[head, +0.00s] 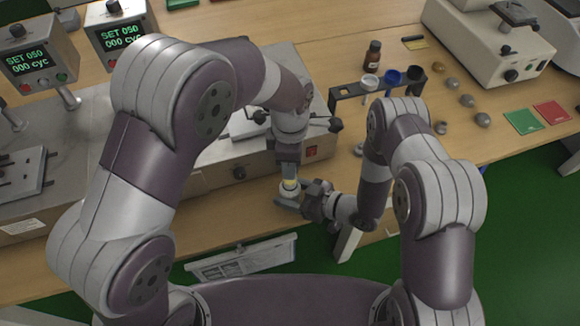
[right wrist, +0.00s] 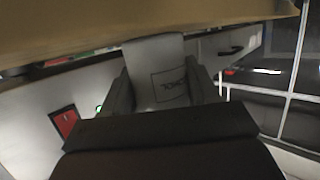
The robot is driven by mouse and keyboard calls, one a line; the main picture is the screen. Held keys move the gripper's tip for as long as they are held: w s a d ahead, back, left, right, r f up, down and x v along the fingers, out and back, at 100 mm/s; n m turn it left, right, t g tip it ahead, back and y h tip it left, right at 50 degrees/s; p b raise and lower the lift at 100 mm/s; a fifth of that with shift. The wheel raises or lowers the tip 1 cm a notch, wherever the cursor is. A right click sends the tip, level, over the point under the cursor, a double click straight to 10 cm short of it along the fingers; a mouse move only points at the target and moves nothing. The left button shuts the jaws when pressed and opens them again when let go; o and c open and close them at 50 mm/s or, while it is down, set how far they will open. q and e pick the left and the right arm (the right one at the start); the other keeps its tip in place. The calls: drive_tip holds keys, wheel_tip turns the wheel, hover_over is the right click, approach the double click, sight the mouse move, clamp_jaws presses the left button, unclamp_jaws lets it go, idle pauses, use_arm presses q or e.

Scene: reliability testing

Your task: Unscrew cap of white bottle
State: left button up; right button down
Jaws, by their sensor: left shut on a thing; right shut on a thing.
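The white bottle (right wrist: 156,58) fills the gap between my right gripper's fingers (right wrist: 160,88) in the right wrist view, with a dark outlined label facing the camera. In the head view only a small pale, yellowish part of the bottle (head: 290,185) shows between the two grippers. My right gripper (head: 292,201) is shut on the bottle from the right, low near the table's front. My left gripper (head: 289,174) points down from above and is shut at the bottle's top. The cap is hidden by the left gripper, so I cannot tell how it sits.
A grey machine (head: 240,150) stands just behind the grippers. A black rack (head: 385,86) with cups and a brown bottle (head: 372,56) stand at the back right. Metal knobs and red and green pads lie farther right. A document holder (head: 240,258) hangs at the front edge.

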drive_tip(key=shift+c, duration=1)
unclamp_jaws()
